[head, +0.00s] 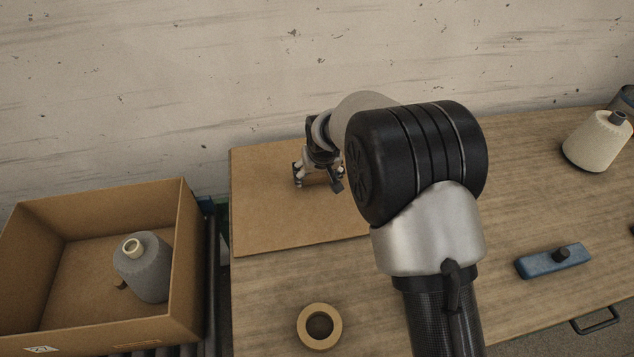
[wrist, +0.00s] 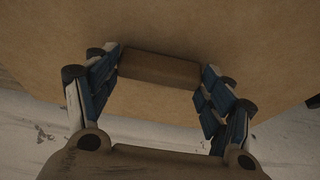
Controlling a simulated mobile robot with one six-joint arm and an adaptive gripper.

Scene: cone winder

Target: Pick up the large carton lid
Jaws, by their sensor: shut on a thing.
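The large carton lid (head: 280,218) is a flat brown cardboard panel at the left end of the wooden table. My arm hides its right part in the head view. In the wrist view the lid (wrist: 220,30) fills the upper part, with a darker brown block-shaped grip (wrist: 160,68) on its face. My gripper (head: 318,182) is over the lid's far part, pointing down. In the wrist view my gripper (wrist: 162,76) has its blue-padded fingers at both ends of the grip, shut on it. I cannot tell whether the lid is clear of the tabletop.
An open carton (head: 190,262) stands at the left with a grey cone (head: 148,268) inside. A tape roll (head: 320,327) lies near the table's front. A blue tool (head: 553,261) and a cream cone (head: 596,142) are on the right. A wall is behind the table (head: 520,200).

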